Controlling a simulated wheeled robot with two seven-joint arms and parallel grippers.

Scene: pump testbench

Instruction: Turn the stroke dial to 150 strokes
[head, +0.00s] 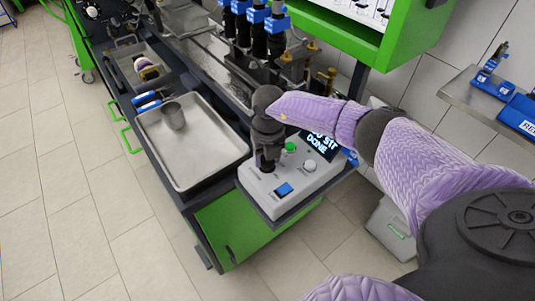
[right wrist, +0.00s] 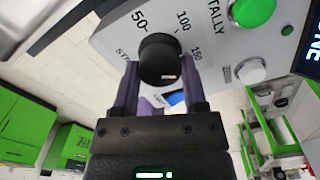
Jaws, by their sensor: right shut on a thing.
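The stroke dial (right wrist: 160,57) is a round black knob on the grey-white control box (head: 256,190). In the right wrist view, printed marks 50, 100 and one that looks like 150 run around it. A small white mark shows on the dial's lower edge in that view. My right gripper (right wrist: 161,76) is shut on the dial, one finger on each side. In the head view the right gripper (head: 267,163) points down at the box and hides most of the dial. The display (head: 321,145) is partly hidden; "str" and "DONE" can be read. My left gripper is not in view.
The box also carries a green button (head: 291,147), a white knob (head: 309,166) and a blue button (head: 284,190). A metal tray (head: 215,160) with a grey cup (head: 173,115) lies left of the box. Blue-capped injectors (head: 254,15) stand behind it.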

